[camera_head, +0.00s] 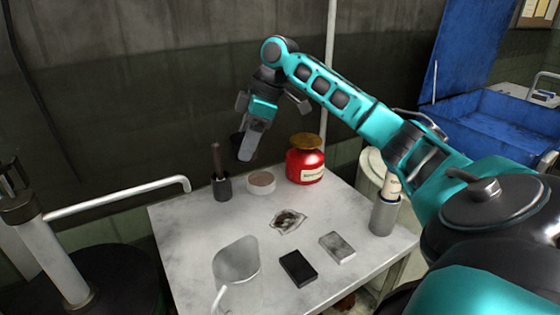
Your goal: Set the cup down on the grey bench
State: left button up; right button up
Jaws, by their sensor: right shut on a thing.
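My right gripper (247,146) is up in the air above the back left of the grey bench (180,240), in front of the dark wall. It is shut on a small dark thing (236,145), likely the cup, which the fingers mostly hide. I cannot make out its full shape. The held thing is clear of the bench top. A grey see-through jug (238,268) with a handle stands at the front of the bench. My left gripper is not in view.
A dark pot with a handle (221,187), a round tin (262,183) and a red jar (305,165) stand along the back. The left middle is clear.

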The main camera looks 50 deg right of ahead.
jog(key=shift+d, duration=0.1)
jog(key=shift+s+f, duration=0.1)
jog(key=shift+f, duration=0.1)
notch_tip(320, 180, down, 14)
jog(key=shift+d+f+b, duration=0.1)
jog(key=shift+b, duration=1)
notch_tip(320, 180, down, 5)
jog(key=shift+f+b, duration=0.1)
jog(key=shift+b, duration=0.25)
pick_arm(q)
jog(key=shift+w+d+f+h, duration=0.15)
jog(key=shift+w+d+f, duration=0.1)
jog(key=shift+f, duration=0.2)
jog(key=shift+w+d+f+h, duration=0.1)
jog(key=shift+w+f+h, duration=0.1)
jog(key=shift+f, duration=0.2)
pick_arm(e)
jog(key=shift+f, duration=0.15)
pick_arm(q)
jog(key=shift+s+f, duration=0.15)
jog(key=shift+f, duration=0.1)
pick_arm(e)
jog(key=o, duration=1)
